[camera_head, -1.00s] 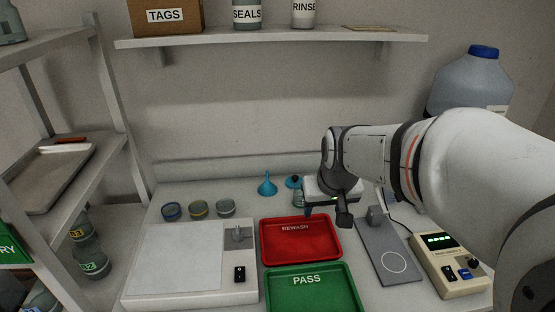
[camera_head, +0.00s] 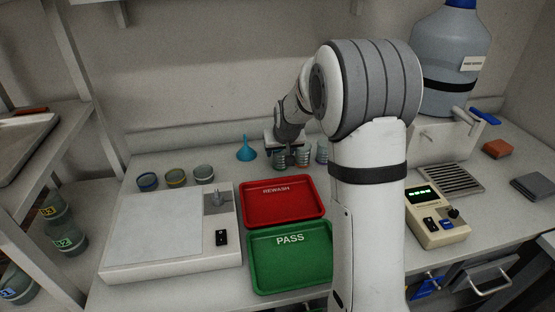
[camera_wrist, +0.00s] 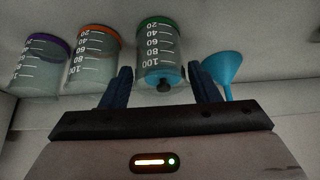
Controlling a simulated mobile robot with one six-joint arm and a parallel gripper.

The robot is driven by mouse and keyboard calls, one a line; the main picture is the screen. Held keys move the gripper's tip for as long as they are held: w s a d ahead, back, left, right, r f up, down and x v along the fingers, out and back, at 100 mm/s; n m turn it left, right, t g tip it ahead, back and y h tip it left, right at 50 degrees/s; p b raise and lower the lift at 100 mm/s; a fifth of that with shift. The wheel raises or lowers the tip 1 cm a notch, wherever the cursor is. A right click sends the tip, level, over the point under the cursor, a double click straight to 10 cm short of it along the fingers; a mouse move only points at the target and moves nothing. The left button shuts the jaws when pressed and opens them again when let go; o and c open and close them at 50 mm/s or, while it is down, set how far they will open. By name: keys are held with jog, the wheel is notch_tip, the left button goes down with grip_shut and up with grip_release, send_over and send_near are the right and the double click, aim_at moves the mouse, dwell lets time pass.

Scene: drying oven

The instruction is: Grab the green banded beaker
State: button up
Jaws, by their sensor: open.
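The green banded beaker (camera_wrist: 158,42) is clear, with white graduation marks, and shows at the top middle of the wrist view. My gripper (camera_wrist: 162,82) is open, one dark finger on each side of it in the picture. I cannot tell whether the fingers reach around it. A blue piece with a black knob shows at the beaker's lower end there. An orange banded beaker (camera_wrist: 94,55) and a purple banded beaker (camera_wrist: 43,65) stand to its left. In the head view my gripper (camera_head: 290,158) is at the beaker group behind the red tray, partly hiding it.
A blue funnel (camera_wrist: 224,68) is close to the right finger; it also shows in the head view (camera_head: 246,152). The red REWASH tray (camera_head: 284,203) and green PASS tray (camera_head: 290,258) lie in front. Three small banded vessels (camera_head: 176,178) stand behind the white balance (camera_head: 165,235).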

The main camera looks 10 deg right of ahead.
aim_at(280, 155)
jog(key=x, duration=0.3)
jog(key=shift+f, duration=0.45)
jog(key=shift+c, duration=0.4)
jog(key=c, duration=0.7)
jog(key=shift+r, duration=0.2)
